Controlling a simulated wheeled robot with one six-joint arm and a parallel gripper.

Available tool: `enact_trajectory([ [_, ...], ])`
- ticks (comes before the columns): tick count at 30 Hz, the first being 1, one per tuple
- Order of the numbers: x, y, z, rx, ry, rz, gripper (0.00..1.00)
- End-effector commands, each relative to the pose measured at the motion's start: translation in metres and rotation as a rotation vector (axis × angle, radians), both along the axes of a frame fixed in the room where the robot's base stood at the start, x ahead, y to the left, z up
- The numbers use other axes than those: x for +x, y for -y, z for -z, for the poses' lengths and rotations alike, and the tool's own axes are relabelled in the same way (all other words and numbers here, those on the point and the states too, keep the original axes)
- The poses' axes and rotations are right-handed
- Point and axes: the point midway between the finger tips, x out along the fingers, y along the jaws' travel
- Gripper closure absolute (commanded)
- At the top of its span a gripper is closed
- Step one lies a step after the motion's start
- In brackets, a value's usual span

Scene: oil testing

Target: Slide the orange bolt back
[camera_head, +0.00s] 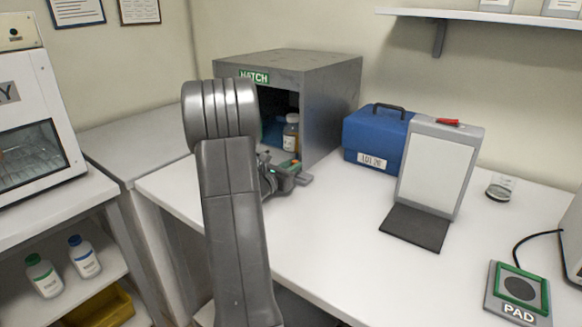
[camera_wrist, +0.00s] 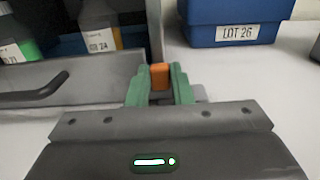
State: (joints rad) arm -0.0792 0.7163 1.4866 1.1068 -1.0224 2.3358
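The orange bolt (camera_wrist: 160,76) stands between the green fingers of my gripper (camera_wrist: 160,85) in the wrist view. The fingers are close along both its sides and look shut on it. In the head view my gripper (camera_head: 284,176) is at the front right corner of the grey hatch box (camera_head: 335,95), and a bit of orange shows there. The rest of the bolt and its mount is hidden by the gripper. The wrist view shows a grey panel (camera_wrist: 100,82) with a black handle (camera_wrist: 35,96) to the left of the bolt.
A blue case (camera_head: 375,140) stands to the right of the hatch. The front of the table is clear.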

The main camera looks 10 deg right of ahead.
Motion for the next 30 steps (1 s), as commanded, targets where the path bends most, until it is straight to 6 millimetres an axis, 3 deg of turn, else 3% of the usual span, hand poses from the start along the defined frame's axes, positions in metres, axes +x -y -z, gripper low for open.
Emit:
enact_trajectory([
  [3, 0.000, 0.000, 0.000, 0.000, 0.000, 0.000, 1.00],
  [10, -0.002, 0.002, 0.001, 0.000, 0.001, 0.001, 1.00],
  [21, -0.026, 0.026, 0.002, 0.000, 0.004, 0.001, 1.00],
  [30, -0.030, 0.029, -0.001, -0.001, 0.001, 0.002, 1.00],
])
